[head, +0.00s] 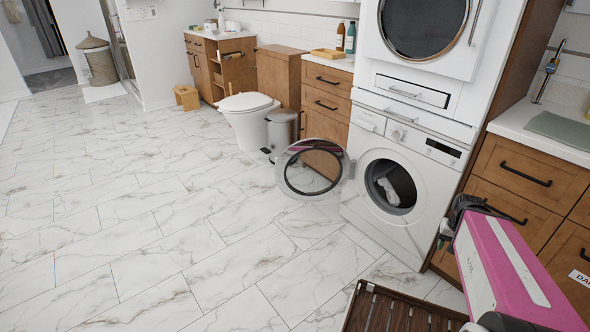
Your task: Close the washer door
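The washer (400,222) is the lower white front-loading machine in the head view, right of centre. Its round door (288,181) has a clear rim and stands wide open, swung out to the left of the opening. The door joins the washer at the left side of the opening. The dark drum opening (401,183) is uncovered, with pale cloth inside. My gripper (446,232) is at the right, dark and partly hidden by my arm, in front of the washer's right edge and apart from the door. Its fingers are too small and hidden to tell open from shut.
A second machine (405,66) is stacked above the washer. A dark slatted wooden mat (392,314) lies on the floor in front. Wooden drawers (520,168) stand at the right. A bin (282,131) and toilet (247,118) stand behind the door. The marble floor at left is clear.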

